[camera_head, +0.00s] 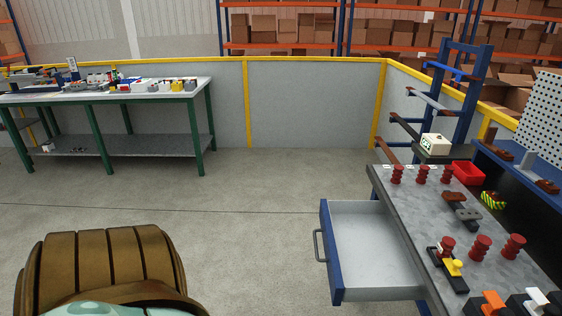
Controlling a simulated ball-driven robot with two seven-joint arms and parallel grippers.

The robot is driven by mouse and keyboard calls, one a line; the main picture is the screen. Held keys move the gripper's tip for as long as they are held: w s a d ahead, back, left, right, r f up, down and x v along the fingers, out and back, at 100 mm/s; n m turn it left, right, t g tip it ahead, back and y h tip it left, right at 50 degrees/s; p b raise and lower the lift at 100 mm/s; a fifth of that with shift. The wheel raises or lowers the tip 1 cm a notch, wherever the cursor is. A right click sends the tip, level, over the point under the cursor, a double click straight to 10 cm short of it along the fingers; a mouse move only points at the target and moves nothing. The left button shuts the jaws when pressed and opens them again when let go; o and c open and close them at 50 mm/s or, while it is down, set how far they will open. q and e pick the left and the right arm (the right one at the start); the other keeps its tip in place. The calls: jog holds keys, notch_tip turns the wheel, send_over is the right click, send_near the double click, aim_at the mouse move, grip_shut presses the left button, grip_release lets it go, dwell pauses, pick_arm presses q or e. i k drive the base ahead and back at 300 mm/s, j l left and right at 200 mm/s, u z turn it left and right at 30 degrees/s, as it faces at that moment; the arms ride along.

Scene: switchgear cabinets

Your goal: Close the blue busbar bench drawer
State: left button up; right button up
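The blue busbar bench (405,214) stands on the right with a grey top. Its drawer (372,250) is pulled out to the left, with a blue front panel, a grey bar handle (319,246) and a pale interior that looks empty. Neither of my grippers is in view. A rounded brown and pale green part fills the lower left corner, apart from the drawer.
Red insulators (422,174), a red bin (468,172) and other parts stand on the bench top. A green-legged table (110,146) stands at the back left. Yellow-railed grey walls (300,105) close the back. The floor (240,220) left of the drawer is clear.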

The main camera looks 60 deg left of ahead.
aim_at(365, 260)
jog(key=k+j+u, duration=0.1)
jog(key=u, duration=1.25)
